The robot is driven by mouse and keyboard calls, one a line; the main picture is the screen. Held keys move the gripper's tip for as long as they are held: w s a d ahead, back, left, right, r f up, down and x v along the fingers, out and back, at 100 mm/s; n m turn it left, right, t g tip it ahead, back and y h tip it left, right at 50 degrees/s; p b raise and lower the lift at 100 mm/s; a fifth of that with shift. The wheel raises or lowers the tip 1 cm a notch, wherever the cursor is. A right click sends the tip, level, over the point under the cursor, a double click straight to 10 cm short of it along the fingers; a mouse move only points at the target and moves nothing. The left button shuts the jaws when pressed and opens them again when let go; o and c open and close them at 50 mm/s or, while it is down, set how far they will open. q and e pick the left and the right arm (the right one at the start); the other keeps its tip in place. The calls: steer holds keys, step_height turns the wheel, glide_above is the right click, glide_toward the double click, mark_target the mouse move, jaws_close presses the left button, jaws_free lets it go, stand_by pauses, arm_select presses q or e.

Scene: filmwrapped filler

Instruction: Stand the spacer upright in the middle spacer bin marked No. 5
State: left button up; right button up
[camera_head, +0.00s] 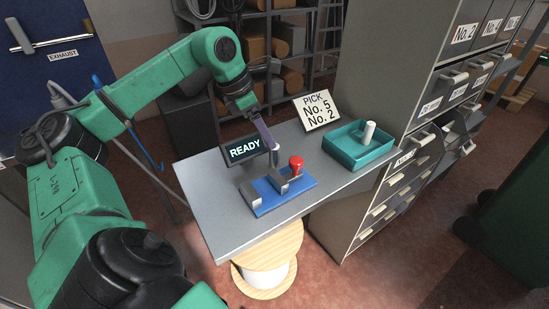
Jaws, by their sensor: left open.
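A white cylinder (369,131), which looks like the spacer, stands upright in the teal tray (343,154) on the grey table. My left gripper (273,152) points down over the blue fixture (262,200), left of the tray and apart from the white cylinder. It is open; a small pale spot shows at its tip, too small to tell what it is. A sign (318,111) reads "PICK No. 5 No. 2". The grey cabinet (384,90) on the right has bins marked No. 2 and No. 4; I cannot read a No. 5 mark on them. My right gripper is not in view.
The blue fixture bears grey blocks and a red button (296,161). A "READY" display (244,149) stands behind it. The table (225,225) is bare at its front left. Cabinet drawers (423,137) partly stick out beside the tray. A shelf stands at the back.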

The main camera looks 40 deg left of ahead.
mark_target(274, 156)
arm_select(q)
steer(key=x, duration=0.5)
steer(key=shift+w+r+p, duration=0.1)
steer(key=shift+p, duration=0.25)
jaws_close()
